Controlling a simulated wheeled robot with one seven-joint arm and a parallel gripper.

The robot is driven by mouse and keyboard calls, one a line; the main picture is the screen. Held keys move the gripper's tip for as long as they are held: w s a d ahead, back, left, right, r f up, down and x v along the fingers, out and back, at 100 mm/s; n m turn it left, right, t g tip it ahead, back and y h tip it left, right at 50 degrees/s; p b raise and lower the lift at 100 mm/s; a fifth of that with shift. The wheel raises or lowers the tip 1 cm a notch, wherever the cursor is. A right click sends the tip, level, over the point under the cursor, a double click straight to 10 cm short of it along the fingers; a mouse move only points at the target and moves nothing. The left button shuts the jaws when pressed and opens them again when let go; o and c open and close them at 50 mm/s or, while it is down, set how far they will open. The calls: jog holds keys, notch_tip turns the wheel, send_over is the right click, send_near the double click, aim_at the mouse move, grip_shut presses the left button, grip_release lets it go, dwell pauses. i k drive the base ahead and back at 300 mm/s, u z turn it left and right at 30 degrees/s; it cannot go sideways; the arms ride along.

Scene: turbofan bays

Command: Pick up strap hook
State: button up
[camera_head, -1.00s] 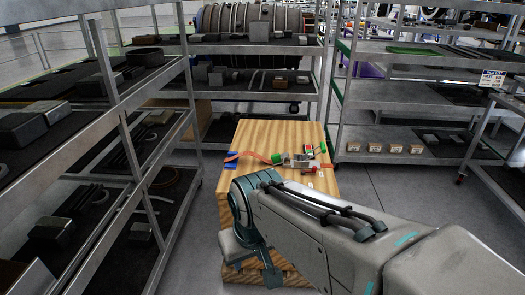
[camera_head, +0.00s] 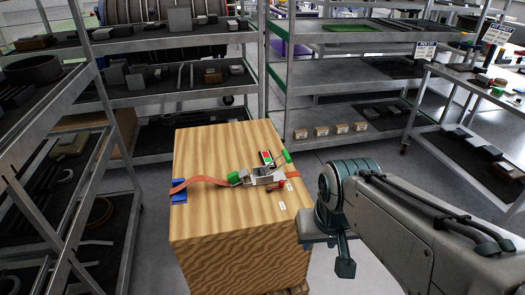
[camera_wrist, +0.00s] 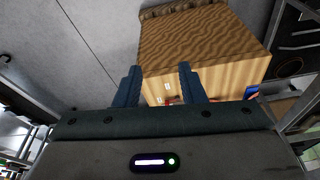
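An orange strap (camera_head: 205,181) lies across the top of a wooden crate (camera_head: 215,145) in the head view. It runs from a blue piece (camera_head: 179,196) at the left edge to a grey metal buckle (camera_head: 262,175) near the right side. I cannot tell which small part is the strap hook. My gripper (camera_wrist: 157,83) is open and empty in the wrist view, its fingers apart. In the head view it is beside the crate's right side, apart from the strap.
Metal shelving with grey parts stands at left and behind the crate. A rack (camera_head: 345,75) at back right holds several small boxes low down. A cart (camera_head: 470,85) stands at far right. Grey floor is open right of the crate.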

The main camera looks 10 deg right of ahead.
aim_at(235, 178)
jog(key=z, duration=0.05)
jog(key=i, duration=0.9)
jog(key=u, duration=0.3)
